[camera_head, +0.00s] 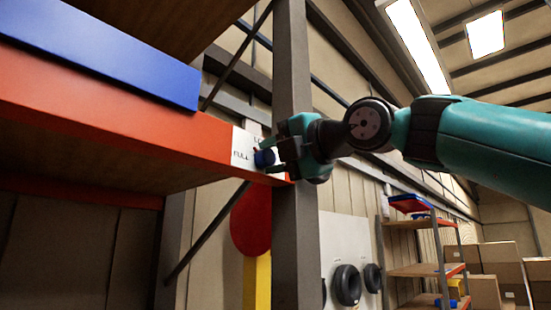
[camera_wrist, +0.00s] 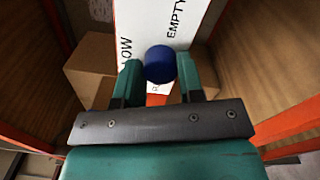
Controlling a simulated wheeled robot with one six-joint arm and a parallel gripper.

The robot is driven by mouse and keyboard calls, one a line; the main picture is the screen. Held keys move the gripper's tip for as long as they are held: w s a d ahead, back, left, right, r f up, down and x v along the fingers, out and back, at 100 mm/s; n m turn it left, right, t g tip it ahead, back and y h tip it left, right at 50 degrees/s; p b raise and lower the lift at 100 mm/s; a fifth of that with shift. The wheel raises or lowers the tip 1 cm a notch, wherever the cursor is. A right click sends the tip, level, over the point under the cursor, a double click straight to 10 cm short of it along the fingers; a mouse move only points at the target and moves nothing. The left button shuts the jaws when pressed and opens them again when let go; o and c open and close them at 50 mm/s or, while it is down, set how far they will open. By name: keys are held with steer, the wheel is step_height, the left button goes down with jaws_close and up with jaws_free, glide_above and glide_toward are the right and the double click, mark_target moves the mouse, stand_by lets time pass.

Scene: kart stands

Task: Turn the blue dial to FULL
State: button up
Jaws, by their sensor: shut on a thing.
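The blue dial (camera_head: 264,158) sits on a white label plate (camera_head: 240,143) at the end of the orange shelf beam. FULL is printed left of the dial in the head view, and part of another word shows above it. My gripper (camera_head: 277,153) reaches the dial from the right and is shut on it. In the wrist view the dial (camera_wrist: 160,62) is between the two teal fingers of my gripper (camera_wrist: 160,76). LOW and EMPTY show on the plate (camera_wrist: 147,20) there. I cannot make out where the dial points.
A grey upright post (camera_head: 293,230) stands directly beside the plate, below my gripper. A blue bin (camera_head: 110,52) rests on the orange beam (camera_head: 100,110). Tyres (camera_head: 347,285), a small shelf rack and boxes (camera_head: 500,265) are farther back at right.

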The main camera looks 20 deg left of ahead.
steer(key=shift+n, duration=1.1)
steer(key=o, duration=0.9)
steer(key=shift+o, duration=0.2)
steer(key=b+v, duration=0.7)
steer(key=v, duration=1)
steer(key=shift+d, duration=0.2)
